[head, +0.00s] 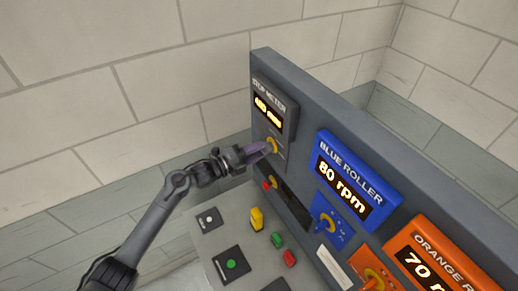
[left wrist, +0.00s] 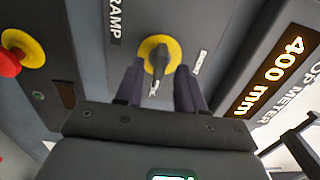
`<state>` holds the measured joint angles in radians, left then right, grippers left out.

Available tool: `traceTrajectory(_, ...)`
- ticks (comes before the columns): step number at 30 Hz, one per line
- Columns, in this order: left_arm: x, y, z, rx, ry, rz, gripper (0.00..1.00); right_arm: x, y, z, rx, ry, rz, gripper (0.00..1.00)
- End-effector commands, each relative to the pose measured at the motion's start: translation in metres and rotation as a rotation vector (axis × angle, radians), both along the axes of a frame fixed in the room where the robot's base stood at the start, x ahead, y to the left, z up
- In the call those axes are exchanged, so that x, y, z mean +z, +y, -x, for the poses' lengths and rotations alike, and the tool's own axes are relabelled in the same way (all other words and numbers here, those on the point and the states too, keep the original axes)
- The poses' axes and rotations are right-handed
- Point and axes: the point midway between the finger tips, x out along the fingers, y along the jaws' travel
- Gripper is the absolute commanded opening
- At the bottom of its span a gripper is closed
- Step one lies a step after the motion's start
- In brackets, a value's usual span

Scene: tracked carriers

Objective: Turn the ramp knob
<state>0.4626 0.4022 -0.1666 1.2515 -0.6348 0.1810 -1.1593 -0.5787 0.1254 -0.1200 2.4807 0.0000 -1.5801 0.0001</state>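The ramp knob is a yellow disc with a dark grey pointer handle, under a RAMP label, in the left wrist view (left wrist: 156,56). My right gripper is not in view.
The stop meter (head: 269,112) reads 400 mm in the left wrist view. A red knob on a yellow base (left wrist: 14,58) is at the left there. The blue roller display (head: 345,184) and orange roller display (head: 428,258) are further right. A console with buttons (head: 215,240) lies below.

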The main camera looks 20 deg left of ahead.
Motion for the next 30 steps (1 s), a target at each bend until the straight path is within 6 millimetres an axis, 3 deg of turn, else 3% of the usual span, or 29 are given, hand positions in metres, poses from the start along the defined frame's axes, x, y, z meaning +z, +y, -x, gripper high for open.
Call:
traceTrajectory(14,-0.0004,-0.0073,-0.0079,-0.001,0.001,-0.001,0.38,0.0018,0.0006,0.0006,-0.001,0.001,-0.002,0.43)
traceTrajectory(21,-0.0003,-0.0072,-0.0078,-0.001,0.001,-0.001,0.02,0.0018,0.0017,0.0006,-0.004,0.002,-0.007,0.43)
traceTrajectory(30,-0.0005,-0.0071,-0.0078,-0.001,0.005,0.005,0.00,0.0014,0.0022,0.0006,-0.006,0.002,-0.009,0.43)
